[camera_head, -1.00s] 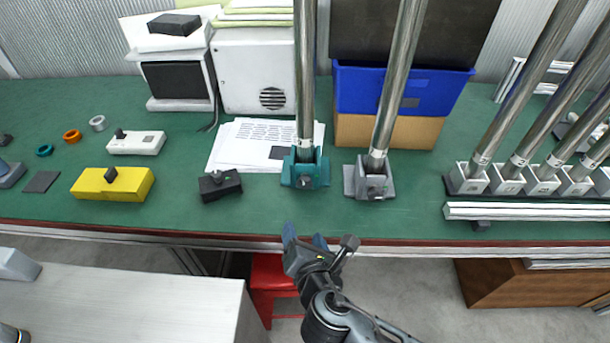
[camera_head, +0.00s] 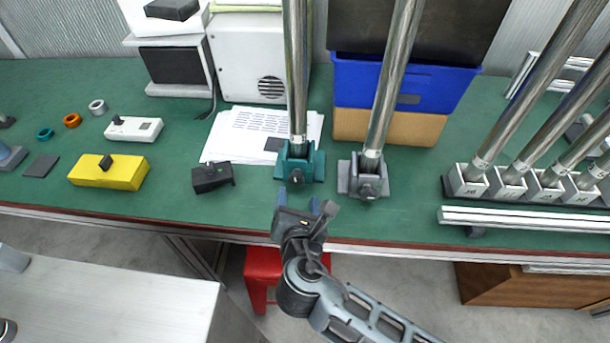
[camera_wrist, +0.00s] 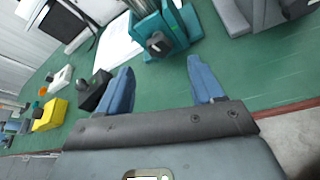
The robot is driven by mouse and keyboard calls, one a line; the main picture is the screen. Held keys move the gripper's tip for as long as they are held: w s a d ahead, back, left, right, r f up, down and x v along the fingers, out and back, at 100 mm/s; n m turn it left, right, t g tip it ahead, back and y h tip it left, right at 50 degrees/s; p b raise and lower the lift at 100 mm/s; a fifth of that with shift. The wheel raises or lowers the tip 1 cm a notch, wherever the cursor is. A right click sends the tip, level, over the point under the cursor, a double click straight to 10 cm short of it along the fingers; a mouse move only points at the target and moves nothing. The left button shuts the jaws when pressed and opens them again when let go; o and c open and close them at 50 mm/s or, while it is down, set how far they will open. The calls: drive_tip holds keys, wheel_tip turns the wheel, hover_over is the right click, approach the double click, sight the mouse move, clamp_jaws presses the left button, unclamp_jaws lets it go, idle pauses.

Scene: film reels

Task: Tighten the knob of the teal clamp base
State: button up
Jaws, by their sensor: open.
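The teal clamp base (camera_head: 318,168) stands on the green bench with a steel pole (camera_head: 296,80) upright in it. Its dark knob (camera_head: 296,171) is on the front face, towards me. In the wrist view the teal base (camera_wrist: 173,28) is at the top centre, with the black knob (camera_wrist: 158,44) facing the camera. My gripper (camera_head: 296,193) is at the bench's front edge, just in front of the teal base. Its two blue fingers are apart with nothing between them, and they show in the wrist view (camera_wrist: 163,82) below the knob, not touching it.
A grey clamp base (camera_head: 344,178) with a pole stands close on the right. A black block (camera_head: 207,179) and a yellow block (camera_head: 122,173) lie to the left. Papers (camera_head: 230,145) lie behind. A white rail (camera_head: 520,218) runs along the right front.

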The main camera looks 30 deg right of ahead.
sight(296, 181)
drive_tip(key=x, duration=0.7)
drive_tip(key=shift+w+d, duration=0.1)
drive_tip(key=shift+w, duration=0.15)
drive_tip(key=c, duration=1.1)
